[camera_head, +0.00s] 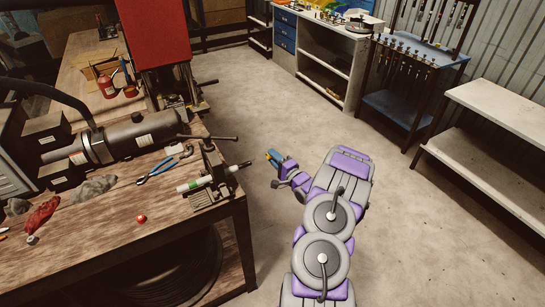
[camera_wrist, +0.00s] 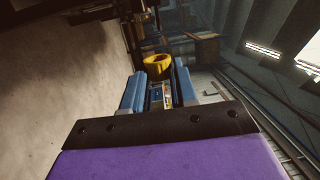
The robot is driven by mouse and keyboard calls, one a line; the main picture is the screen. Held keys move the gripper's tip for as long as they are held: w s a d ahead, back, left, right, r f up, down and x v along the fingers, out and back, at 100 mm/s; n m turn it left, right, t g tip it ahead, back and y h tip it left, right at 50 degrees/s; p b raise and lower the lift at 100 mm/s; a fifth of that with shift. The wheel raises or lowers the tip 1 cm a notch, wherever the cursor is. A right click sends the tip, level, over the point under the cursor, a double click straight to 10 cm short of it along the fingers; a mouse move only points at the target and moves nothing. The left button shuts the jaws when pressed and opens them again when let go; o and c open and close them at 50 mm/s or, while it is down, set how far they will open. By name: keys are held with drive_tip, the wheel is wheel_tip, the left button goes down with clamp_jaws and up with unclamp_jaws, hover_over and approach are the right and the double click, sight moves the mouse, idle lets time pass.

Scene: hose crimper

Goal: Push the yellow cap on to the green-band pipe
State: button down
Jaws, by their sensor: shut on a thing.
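My gripper (camera_head: 273,157) is to the right of the workbench, above the open floor. Its blue fingers are shut on the yellow cap (camera_wrist: 157,61), which sits at the fingertips in the wrist view with its round opening showing. In the head view the cap (camera_head: 267,155) is a small yellow spot at the tip. The green-band pipe (camera_head: 194,184) lies in the vise (camera_head: 214,172) at the bench's right edge. Its dark end points right, toward my gripper. A clear gap separates cap and pipe. The pipe cannot be made out in the wrist view.
The wooden workbench (camera_head: 120,222) holds blue-handled pliers (camera_head: 157,171), a red ball-like item (camera_head: 141,218), a red cloth (camera_head: 41,215) and a large grey cylinder (camera_head: 125,140). A blue rack (camera_head: 400,107) and a white shelf (camera_head: 505,112) stand at right. The floor between is clear.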

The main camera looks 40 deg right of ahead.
drive_tip(key=shift+w+a+f, duration=0.15)
drive_tip(key=shift+w+a, duration=0.1)
drive_tip(key=shift+a, duration=0.15)
drive_tip(key=a, duration=0.5)
drive_tip(key=shift+w+r, duration=0.2)
drive_tip(key=shift+w, duration=0.2)
drive_tip(key=shift+d+f+p, duration=0.1)
drive_tip(key=shift+d+p, duration=0.25)
drive_tip(key=shift+a, duration=0.25)
drive_tip(key=shift+d, duration=0.15)
idle(0.5)
drive_tip(key=shift+p, duration=0.45)
drive_tip(key=shift+w+a, duration=0.15)
drive_tip(key=shift+a, duration=0.65)
drive_tip(key=shift+w+a, duration=0.15)
drive_tip(key=shift+a, duration=0.6)
idle(0.6)
